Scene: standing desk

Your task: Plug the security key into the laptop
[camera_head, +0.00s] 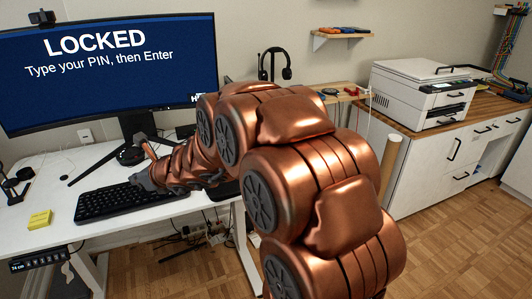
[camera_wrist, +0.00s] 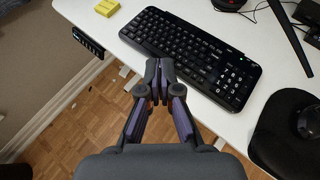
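My gripper (camera_wrist: 159,66) points out over the desk's front edge in the wrist view, just short of the black keyboard. Its two fingertips are together, and I make out nothing between them. In the head view my gripper (camera_head: 137,180) is over the keyboard area, partly covered by my arm. I cannot make out a security key or a laptop in either view. A large monitor (camera_head: 110,75) shows "LOCKED" and "Type your PIN, then Enter". My arm hides part of the desk's right side.
The black keyboard (camera_wrist: 190,52) lies on the white desk (camera_head: 55,205). A yellow block (camera_wrist: 107,7) lies left of it, and a black mouse (camera_wrist: 307,122) right of it. A height control (camera_wrist: 87,41) hangs under the front edge. A printer (camera_head: 425,92) stands on a cabinet at right.

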